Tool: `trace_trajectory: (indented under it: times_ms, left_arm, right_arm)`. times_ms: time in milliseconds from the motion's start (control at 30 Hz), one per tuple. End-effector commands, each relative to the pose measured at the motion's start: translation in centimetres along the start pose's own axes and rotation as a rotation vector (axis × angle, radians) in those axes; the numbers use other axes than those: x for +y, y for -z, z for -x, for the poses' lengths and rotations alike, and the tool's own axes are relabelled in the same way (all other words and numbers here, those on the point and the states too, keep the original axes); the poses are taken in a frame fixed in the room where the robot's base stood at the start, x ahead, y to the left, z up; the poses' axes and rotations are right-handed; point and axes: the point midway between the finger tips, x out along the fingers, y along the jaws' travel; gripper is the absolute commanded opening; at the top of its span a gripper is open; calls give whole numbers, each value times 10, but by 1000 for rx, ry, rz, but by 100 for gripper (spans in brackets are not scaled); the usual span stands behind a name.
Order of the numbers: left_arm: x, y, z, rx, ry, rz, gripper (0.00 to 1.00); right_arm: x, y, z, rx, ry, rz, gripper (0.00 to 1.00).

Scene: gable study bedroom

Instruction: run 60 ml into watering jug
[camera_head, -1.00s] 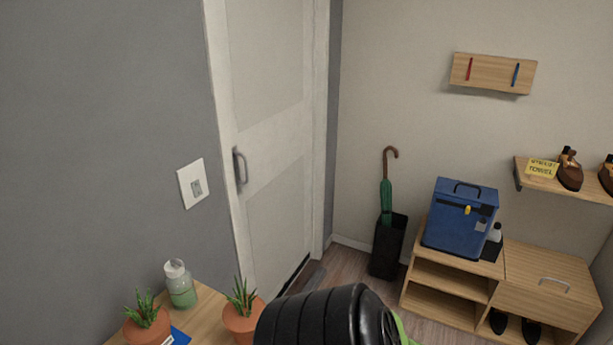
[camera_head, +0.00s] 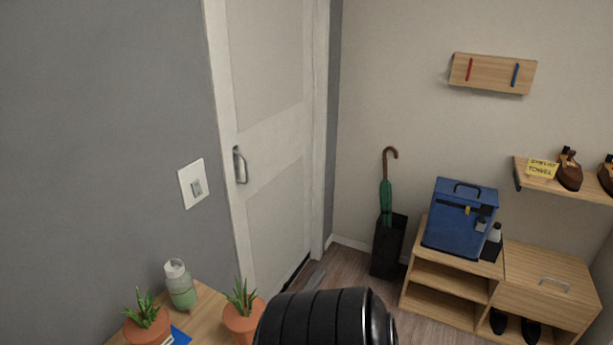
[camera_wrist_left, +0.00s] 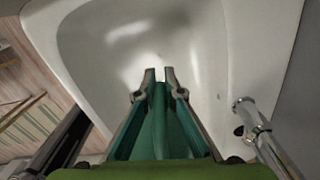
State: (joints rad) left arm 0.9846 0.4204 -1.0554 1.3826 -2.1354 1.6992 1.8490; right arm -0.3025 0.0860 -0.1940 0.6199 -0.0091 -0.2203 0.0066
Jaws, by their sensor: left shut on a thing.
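In the left wrist view my left gripper (camera_wrist_left: 160,76) points at a white basin (camera_wrist_left: 203,65). Its grey fingertips are close together, shut on a green thing (camera_wrist_left: 162,125) that runs between the fingers. Only part of this thing shows; I cannot tell from this view whether it is the watering jug, or whether it contains water. A chrome fitting (camera_wrist_left: 250,115), tap-like, stands at the right, apart from the fingertips. No watering jug can be made out in the head view. My right gripper is not in view.
In the head view, plants (camera_head: 147,325) and a glass bottle (camera_head: 180,285) stand on a wooden surface at lower left. A closed door (camera_head: 270,150) is behind. A blue box (camera_head: 461,220) sits on a low cabinet (camera_head: 448,282), beside an umbrella stand (camera_head: 388,248).

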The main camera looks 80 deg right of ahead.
Motion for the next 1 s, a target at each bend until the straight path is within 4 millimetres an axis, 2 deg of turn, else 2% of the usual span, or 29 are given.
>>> trace_trajectory:
  times_ms: [167, 500, 700, 1000]
  left_arm:
    - [-1, 0, 12, 0, 2, 0, 0]
    - [0, 0, 53, 0, 3, 0, 0]
    - [1, 0, 61, 0, 1, 1, 0]
    - [2, 0, 61, 0, 1, -35, 0]
  right_arm:
    - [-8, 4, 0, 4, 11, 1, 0]
    - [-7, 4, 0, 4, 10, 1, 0]
    - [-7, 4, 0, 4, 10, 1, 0]
    - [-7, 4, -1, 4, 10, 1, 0]
